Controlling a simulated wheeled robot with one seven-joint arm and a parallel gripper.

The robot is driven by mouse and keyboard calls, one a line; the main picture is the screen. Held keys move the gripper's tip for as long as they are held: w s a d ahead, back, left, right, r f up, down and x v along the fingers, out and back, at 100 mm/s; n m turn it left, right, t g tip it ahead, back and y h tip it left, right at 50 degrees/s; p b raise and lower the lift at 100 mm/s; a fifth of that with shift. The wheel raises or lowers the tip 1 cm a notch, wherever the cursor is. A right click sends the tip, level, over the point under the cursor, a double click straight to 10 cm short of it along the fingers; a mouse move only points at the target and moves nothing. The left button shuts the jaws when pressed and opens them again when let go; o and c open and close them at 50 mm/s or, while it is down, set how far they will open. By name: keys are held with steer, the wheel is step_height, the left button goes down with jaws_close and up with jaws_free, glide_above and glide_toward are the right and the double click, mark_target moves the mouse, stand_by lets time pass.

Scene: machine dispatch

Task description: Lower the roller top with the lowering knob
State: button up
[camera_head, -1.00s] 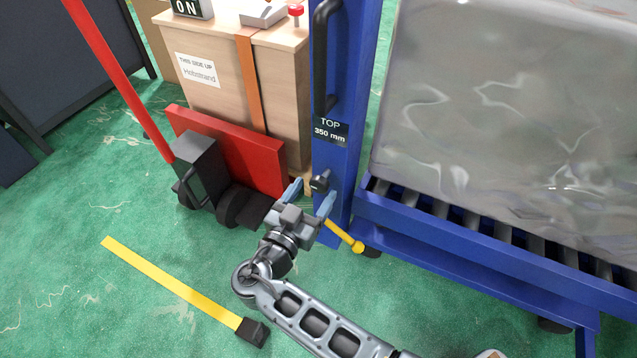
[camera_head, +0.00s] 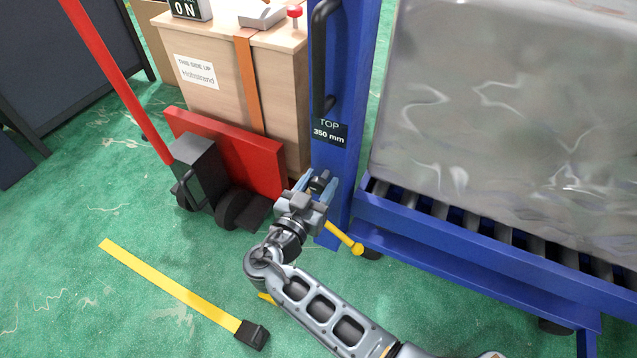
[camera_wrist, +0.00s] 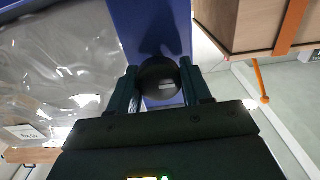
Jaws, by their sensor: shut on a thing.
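The lowering knob (camera_wrist: 160,80) is round and black. It sits on the face of the blue post (camera_head: 338,165) of the roller table. My gripper (camera_head: 318,183) is at the knob, and its two fingers stand on either side of it. In the wrist view the gripper (camera_wrist: 161,92) is shut on the knob, with a finger against each side. The roller top (camera_head: 480,245) is a blue frame with dark rollers. A label on the post reads "TOP 350 mm". A grey wrapped load (camera_head: 500,120) rests on the rollers.
A red pallet truck (camera_head: 235,150) carries a wooden crate (camera_head: 215,75) left of the post. A black handle (camera_head: 320,60) runs up the post above the label. A yellow pedal lever (camera_head: 345,238) sticks out low by the post. A yellow strap (camera_head: 170,286) lies on the green floor.

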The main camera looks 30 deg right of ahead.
steer(key=shift+c, duration=1.4)
steer(key=shift+n, duration=0.3)
steer(key=n, duration=0.3)
steer(key=shift+b, duration=0.35)
steer(key=n, duration=0.5)
steer(key=shift+w+p, duration=0.15)
steer(key=shift+p, duration=0.15)
steer(key=n+p, duration=0.1)
steer(key=n, duration=0.4)
steer(key=shift+a+p, duration=0.1)
steer(key=shift+p, duration=0.2)
steer(key=shift+f+n+p, duration=0.2)
steer(key=shift+n+p, duration=0.5)
steer(key=shift+n, duration=1.4)
